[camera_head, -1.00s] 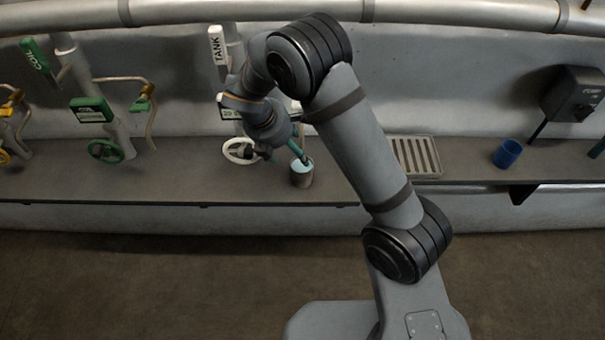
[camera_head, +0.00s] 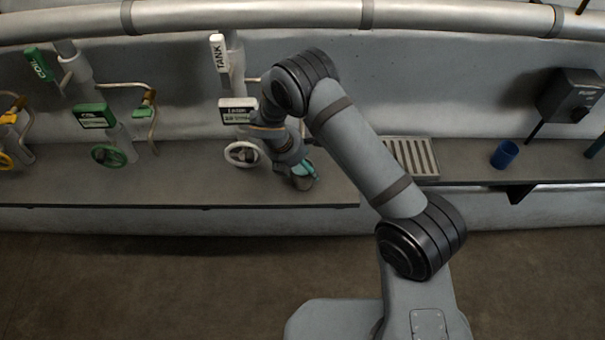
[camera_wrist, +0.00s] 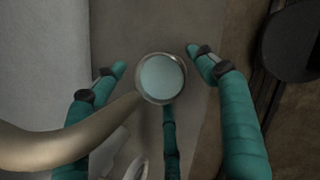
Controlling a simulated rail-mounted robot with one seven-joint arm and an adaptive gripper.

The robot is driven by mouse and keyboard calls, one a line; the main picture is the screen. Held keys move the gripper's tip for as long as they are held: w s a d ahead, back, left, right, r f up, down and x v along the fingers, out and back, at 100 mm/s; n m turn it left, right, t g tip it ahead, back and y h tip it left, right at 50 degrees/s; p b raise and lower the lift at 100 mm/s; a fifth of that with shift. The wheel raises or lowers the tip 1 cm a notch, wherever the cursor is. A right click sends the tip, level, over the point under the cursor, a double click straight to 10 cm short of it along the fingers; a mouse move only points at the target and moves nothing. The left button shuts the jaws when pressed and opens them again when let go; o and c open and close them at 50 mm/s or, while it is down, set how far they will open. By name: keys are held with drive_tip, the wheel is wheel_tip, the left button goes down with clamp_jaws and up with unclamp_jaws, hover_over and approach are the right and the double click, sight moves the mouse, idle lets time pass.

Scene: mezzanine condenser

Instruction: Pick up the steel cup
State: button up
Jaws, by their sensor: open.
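The steel cup (camera_head: 302,185) stands on the grey counter near its front edge, mostly hidden behind my gripper in the head view. The wrist view looks down on the cup (camera_wrist: 146,91), with a thin metal rim and a pale blue-green round inside. My gripper (camera_head: 304,171) has teal fingers and is down at the cup. In the wrist view the gripper (camera_wrist: 156,60) is open: one fingertip is left of the cup, one is right of it, and a third finger is at its lower side. Gaps show beside the left and right fingertips.
A curved bronze pipe (camera_wrist: 50,148) crosses the lower left of the wrist view, close to the left finger. A white handwheel (camera_head: 241,154) under the TANK sign (camera_head: 219,53) is left of my gripper. A drain grate (camera_head: 412,158) and blue cup (camera_head: 504,154) stand to the right.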

drive_tip(key=c, duration=0.3)
drive_tip(key=c, duration=1.5)
clamp_jaws()
